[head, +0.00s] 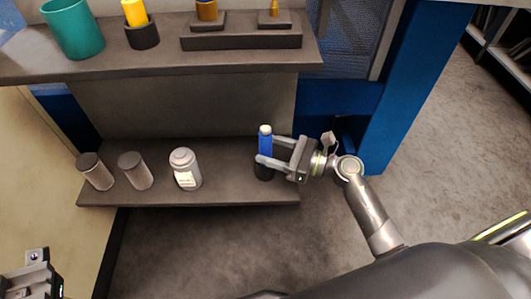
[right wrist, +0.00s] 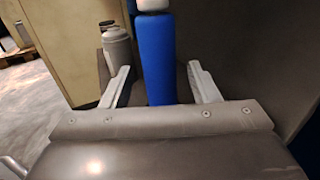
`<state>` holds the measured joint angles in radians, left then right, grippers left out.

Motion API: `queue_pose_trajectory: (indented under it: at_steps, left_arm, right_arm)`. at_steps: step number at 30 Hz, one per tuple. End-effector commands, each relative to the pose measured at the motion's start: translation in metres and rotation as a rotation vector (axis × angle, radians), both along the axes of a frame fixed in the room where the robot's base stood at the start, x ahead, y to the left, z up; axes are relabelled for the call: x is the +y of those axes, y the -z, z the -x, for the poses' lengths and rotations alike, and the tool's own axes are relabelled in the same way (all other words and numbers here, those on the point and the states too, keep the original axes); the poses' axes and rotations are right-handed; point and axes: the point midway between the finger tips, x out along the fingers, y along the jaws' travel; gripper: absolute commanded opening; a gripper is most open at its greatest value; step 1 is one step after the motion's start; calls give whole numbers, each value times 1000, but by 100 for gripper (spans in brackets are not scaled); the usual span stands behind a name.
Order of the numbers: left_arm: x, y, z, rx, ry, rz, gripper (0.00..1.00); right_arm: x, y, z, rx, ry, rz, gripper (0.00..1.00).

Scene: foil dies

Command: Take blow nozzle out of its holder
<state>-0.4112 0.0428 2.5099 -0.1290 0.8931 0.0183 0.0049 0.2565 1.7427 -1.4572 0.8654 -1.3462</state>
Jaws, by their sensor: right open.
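The blow nozzle (head: 265,146), a blue upright cylinder with a white top, stands in a dark round holder (head: 264,171) at the right end of the lower shelf. My right gripper (head: 264,150) is open, with one finger on either side of the blue body. In the right wrist view the blow nozzle (right wrist: 156,58) rises between the two fingers (right wrist: 158,72), with a visible gap on each side. The holder is hidden in that view. Part of my left gripper (head: 36,262) shows at the lower left corner; its fingers cannot be made out.
A white-labelled jar (head: 185,170) and two grey canisters (head: 135,171) stand left on the lower shelf (head: 225,188). The upper shelf (head: 160,57) bears a teal cup (head: 72,28), a yellow item in a dark holder (head: 142,36) and a dark stand (head: 240,40). A blue post (head: 405,80) rises at right.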

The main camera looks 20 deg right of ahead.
Motion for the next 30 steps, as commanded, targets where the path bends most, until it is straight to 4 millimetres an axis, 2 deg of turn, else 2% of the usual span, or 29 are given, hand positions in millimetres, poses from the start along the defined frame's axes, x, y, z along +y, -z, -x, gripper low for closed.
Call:
queue_pose_trajectory:
  at_steps: [4, 12, 24, 30]
  left_arm:
    - [0, 1, 0, -9, 4, 5, 0]
    - [0, 0, 0, -14, 6, 8, 0]
    - [1, 1, 0, -7, 4, 9, 0]
    - [1, 2, 0, 1, 1, 11, 0]
  right_arm:
    - [13, 0, -10, -1, 0, -1, 55]
    - [14, 0, -12, 1, 0, 1, 54]
    - [14, 0, -11, 1, 0, 1, 1]
    - [14, -1, -11, 0, 0, 0, 1]
